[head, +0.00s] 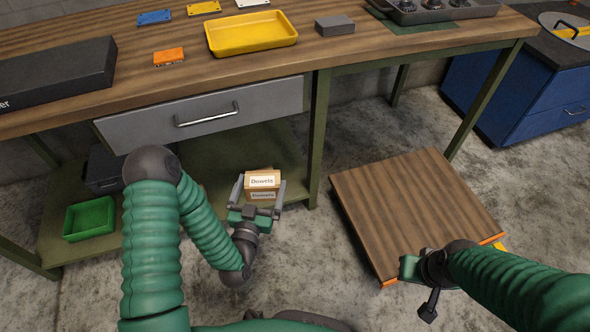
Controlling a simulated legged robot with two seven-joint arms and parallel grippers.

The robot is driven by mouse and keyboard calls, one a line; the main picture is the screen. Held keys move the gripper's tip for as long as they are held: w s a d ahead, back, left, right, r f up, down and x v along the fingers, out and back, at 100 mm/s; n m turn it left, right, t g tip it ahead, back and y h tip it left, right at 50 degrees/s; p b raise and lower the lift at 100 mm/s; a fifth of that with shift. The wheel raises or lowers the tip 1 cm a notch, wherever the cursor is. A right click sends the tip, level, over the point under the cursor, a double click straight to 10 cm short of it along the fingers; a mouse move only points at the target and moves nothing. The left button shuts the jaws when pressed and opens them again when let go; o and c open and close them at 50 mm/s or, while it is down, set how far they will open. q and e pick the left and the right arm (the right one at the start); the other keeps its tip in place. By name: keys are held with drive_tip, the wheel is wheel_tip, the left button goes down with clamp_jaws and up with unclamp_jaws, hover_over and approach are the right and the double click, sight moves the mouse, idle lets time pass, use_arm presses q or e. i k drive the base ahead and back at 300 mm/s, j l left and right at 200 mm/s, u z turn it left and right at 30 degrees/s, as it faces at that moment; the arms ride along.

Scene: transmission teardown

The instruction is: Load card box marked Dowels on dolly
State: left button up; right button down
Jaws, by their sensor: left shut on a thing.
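The card box marked Dowels (262,181) is small and tan with white labels. It shows at the front of the green lower shelf under the workbench; I cannot tell whether it rests there or is lifted. My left gripper (260,190) is shut on it, one finger on each side. The dolly (410,205) is a low wooden platform with orange corners, on the floor to the right, with nothing on its top. My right gripper (418,285) is at the dolly's front edge; its fingers are partly hidden and I cannot tell whether it is open.
The green lower shelf (205,185) holds a green tray (90,218) and a dark case. A bench leg (319,140) stands between the box and the dolly. The bench drawer (205,112) is above the shelf. A blue cabinet (530,95) stands at the right.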

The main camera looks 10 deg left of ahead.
sight(430, 227)
drive_tip(key=i+l+u, duration=0.15)
drive_tip(key=l+u, duration=0.15)
drive_tip(key=l, duration=2.15)
drive_tip(key=k+l+u, duration=0.1)
drive_tip(key=l+u, duration=0.2)
drive_tip(key=l, duration=2.15)
